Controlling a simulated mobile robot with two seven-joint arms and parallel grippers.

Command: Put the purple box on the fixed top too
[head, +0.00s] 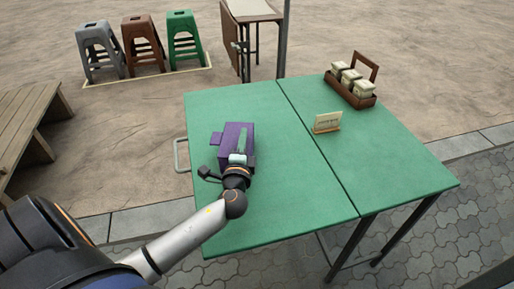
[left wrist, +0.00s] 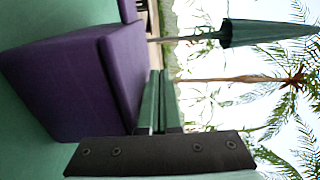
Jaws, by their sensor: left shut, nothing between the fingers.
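The purple box (head: 228,131) sits on the left half of the green table (head: 300,190), near the left edge. A smaller purple piece (head: 215,139) shows at its left side. My left gripper (head: 242,139) is shut and empty, over the box in the head view and covering part of it. In the left wrist view the box (left wrist: 70,85) stands on the green surface, with the shut fingers (left wrist: 160,100) just beside its upper face. I cannot tell whether they touch it. A dark seam divides the tabletop in two. My right gripper is out of view.
A brown caddy with pale jars (head: 350,92) and a small sign (head: 326,123) stand on the right half. A metal loop (head: 181,156) sticks out at the left edge. Stools (head: 143,45) stand behind. The front of both halves is clear.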

